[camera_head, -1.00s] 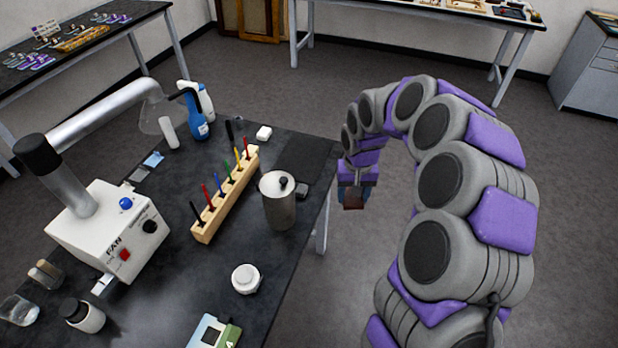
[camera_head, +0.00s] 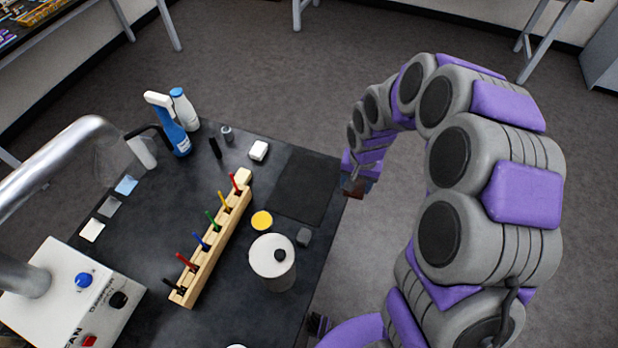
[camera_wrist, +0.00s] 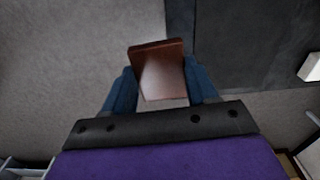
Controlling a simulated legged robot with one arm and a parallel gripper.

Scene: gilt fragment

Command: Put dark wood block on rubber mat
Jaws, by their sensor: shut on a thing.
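The dark wood block (camera_wrist: 160,68) is reddish brown and sits between the two blue fingers of my gripper (camera_wrist: 161,85) in the wrist view. My gripper is shut on it. In the head view my gripper (camera_head: 358,182) is just off the right edge of the table, and only a small brown part of the block (camera_head: 350,188) shows. The rubber mat (camera_head: 305,187) is a flat, dark rectangle at the table's far right corner, left of my gripper, and its visible top is bare. The mat (camera_wrist: 250,45) also shows in the wrist view, ahead and right of the block.
A wooden rack with coloured sticks (camera_head: 213,245) is farther left. Open floor lies right of the table.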

